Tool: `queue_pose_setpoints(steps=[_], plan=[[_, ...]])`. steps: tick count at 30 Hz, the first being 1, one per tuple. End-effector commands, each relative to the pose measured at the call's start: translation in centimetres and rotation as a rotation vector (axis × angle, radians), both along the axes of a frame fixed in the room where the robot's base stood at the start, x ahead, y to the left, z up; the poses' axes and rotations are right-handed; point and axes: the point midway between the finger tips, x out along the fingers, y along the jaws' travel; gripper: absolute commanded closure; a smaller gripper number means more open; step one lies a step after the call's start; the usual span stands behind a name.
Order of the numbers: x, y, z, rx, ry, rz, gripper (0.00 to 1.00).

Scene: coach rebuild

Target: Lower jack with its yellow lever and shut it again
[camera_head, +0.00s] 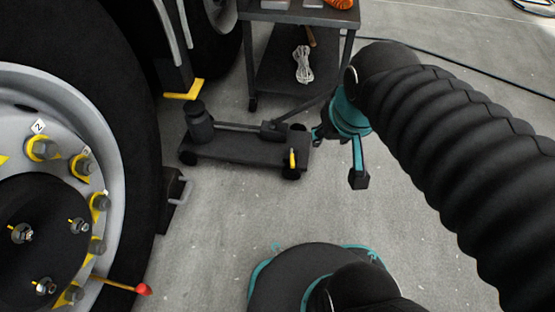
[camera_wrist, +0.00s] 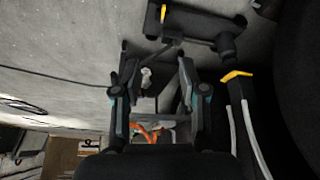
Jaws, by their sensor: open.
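The jack (camera_head: 235,150) is a low, dark trolley on the grey floor, with a black round post (camera_head: 199,124) at its left end. Its short yellow lever (camera_head: 292,158) stands at the right end, near a wheel. In the wrist view the jack (camera_wrist: 200,28) is at the top and the lever (camera_wrist: 163,13) at its left end. My gripper (camera_head: 338,160) is open, just right of the jack and apart from the lever. In the wrist view its two fingers (camera_wrist: 154,58) are spread with nothing held between them. A dark handle bar runs from the jack behind my gripper.
A large wheel (camera_head: 128,130) fills the left side. A yellow-ended bracket (camera_head: 186,91) hangs above the post; I cannot tell whether they touch. A dark cart (camera_head: 262,70) with white rope (camera_head: 303,65) stands behind. A red-tipped stick (camera_head: 143,289) juts from the wheel. Floor in front is clear.

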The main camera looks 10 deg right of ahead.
Motion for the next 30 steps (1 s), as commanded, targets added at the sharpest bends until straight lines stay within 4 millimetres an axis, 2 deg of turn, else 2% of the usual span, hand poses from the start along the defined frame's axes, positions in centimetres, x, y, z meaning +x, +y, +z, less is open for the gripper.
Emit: queue_pose_setpoints(steps=[6, 14, 23, 30], plan=[[6.0, 0.0, -0.2, -0.016, 0.088, -0.035, 0.58], [13.2, 0.4, -3.2, -0.041, 0.185, -0.073, 0.58], [20.4, 1.3, -9.6, -0.075, 0.289, -0.111, 0.58], [24.8, 2.3, -17.0, -0.108, 0.368, -0.135, 0.58]])
